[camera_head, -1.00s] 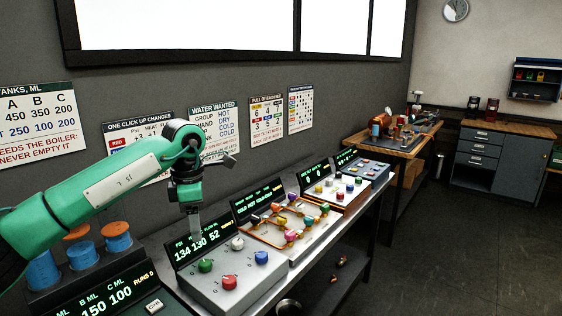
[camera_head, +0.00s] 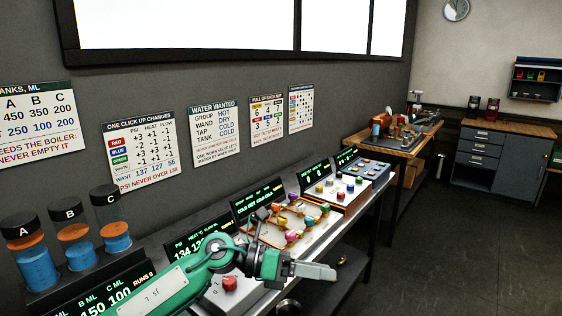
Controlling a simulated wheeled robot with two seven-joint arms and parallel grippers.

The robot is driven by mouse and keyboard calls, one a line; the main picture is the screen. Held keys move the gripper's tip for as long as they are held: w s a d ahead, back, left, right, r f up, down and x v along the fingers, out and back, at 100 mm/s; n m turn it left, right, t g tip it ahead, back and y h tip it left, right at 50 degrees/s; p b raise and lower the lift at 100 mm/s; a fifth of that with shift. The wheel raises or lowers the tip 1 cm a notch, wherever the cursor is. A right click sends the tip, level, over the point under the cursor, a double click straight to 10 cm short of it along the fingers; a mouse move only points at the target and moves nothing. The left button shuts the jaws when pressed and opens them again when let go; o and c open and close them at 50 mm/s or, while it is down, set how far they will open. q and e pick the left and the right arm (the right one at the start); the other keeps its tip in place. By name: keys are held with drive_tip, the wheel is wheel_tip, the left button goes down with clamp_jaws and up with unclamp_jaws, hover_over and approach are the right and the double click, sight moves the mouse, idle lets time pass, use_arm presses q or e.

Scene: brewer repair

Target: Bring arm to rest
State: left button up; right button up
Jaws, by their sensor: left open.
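My green left arm (camera_head: 175,287) comes in from the bottom left and stretches low across the front of the control panels. Its gripper (camera_head: 318,271) points right, past the front edge of the bench, and holds nothing that I can see. The gap between its fingers is hard to make out from this side. The arm covers most of the nearest white panel with the coloured knobs; a red knob (camera_head: 230,284) still shows below it. My right gripper is not in view.
Three tanks with blue liquid (camera_head: 38,268) stand at the left. A panel with coloured valves (camera_head: 292,236) and further button panels (camera_head: 340,190) run along the bench. Posters (camera_head: 140,148) hang on the wall. Floor at the right (camera_head: 450,260) is clear.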

use_arm(q)
drive_tip(key=w+a+n+t+y, duration=0.1)
drive_tip(key=a+n+t, duration=0.4)
drive_tip(key=n+t, duration=0.65)
drive_tip(key=w+a+n+t+y, duration=0.15)
drive_tip(key=a+n+t, duration=0.35)
drive_tip(key=n+t, duration=0.7)
drive_tip(key=s+a+f+n+g+y, duration=0.3)
drive_tip(key=a+f+n+y, duration=0.35)
drive_tip(key=f+n, duration=0.25)
drive_tip(key=s+a+f+n+g+y, duration=0.2)
drive_tip(key=a+f+n+g+y, duration=0.1)
drive_tip(key=a+f+n+y, duration=0.45)
drive_tip(key=s+a+f+n+g, duration=0.3)
drive_tip(key=s+f+g, duration=0.4)
drive_tip(key=s, duration=0.5)
drive_tip(key=s+a+f+n+g, duration=0.3)
drive_tip(key=s+f+g, duration=0.2)
drive_tip(key=s+f, duration=0.6)
wheel_tip(320, 180, down, 30)
drive_tip(key=s+g+b, duration=0.1)
drive_tip(key=s+b, duration=0.1)
drive_tip(key=s+a+f+g+b, duration=0.1)
drive_tip(key=s+a+f+b, duration=0.1)
drive_tip(key=s+f, duration=1.7)
wheel_tip(320, 180, down, 4)
drive_tip(key=shift+s+a+r, duration=0.15)
drive_tip(key=shift+s+a, duration=0.25)
drive_tip(key=shift+a, duration=0.2)
